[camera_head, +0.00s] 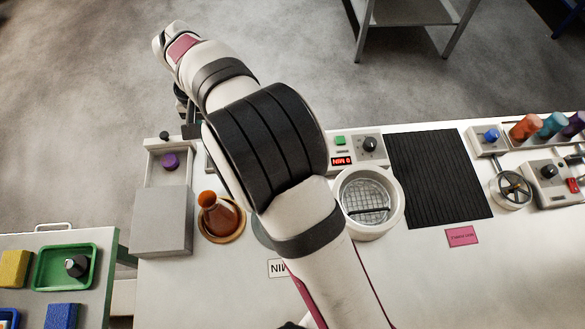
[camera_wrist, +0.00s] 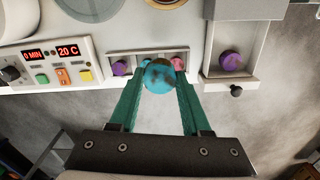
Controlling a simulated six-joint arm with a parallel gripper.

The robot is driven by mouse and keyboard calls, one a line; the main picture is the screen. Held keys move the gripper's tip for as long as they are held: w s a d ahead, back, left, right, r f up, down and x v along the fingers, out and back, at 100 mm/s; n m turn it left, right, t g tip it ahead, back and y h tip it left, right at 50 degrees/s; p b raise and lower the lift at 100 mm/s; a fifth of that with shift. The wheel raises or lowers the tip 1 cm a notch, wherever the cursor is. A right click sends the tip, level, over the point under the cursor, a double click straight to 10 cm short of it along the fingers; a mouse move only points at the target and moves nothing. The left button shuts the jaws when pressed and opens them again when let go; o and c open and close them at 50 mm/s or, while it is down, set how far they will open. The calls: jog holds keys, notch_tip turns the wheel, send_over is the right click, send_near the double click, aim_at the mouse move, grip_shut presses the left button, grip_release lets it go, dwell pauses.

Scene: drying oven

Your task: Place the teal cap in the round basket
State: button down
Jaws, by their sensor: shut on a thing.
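The teal cap (camera_wrist: 160,75) shows as a round, dark-mottled teal piece between the green fingertips of my gripper (camera_wrist: 161,72) in the wrist view. My gripper is shut on it, over or close to a small tray (camera_wrist: 149,53) at the back of the bench. In the head view my arm hides the cap and most of the gripper. The round basket (camera_head: 368,196) is a white ring with a wire mesh floor, right of my forearm in the head view. A dark bar lies across its mesh, and no cap is visible in it.
The small tray has purple (camera_wrist: 120,67) and pink caps. An open drawer (camera_head: 167,178) holds another purple cap (camera_head: 170,161). An amber flask (camera_head: 220,214) stands left of my arm. A black ribbed mat (camera_head: 438,176) lies right of the basket. Bare bench lies in front.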

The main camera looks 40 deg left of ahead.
jog(key=w+d+r, duration=0.1)
jog(key=w+d, duration=0.6)
jog(key=d, duration=0.3)
jog(key=w+d, duration=0.8)
jog(key=d, duration=0.2)
jog(key=s+d, duration=0.2)
jog(key=d, duration=1.9)
send_over(362, 200)
notch_tip(362, 200, down, 8)
jog(key=shift+r, duration=0.25)
notch_tip(362, 200, down, 3)
jog(key=shift+f, duration=0.5)
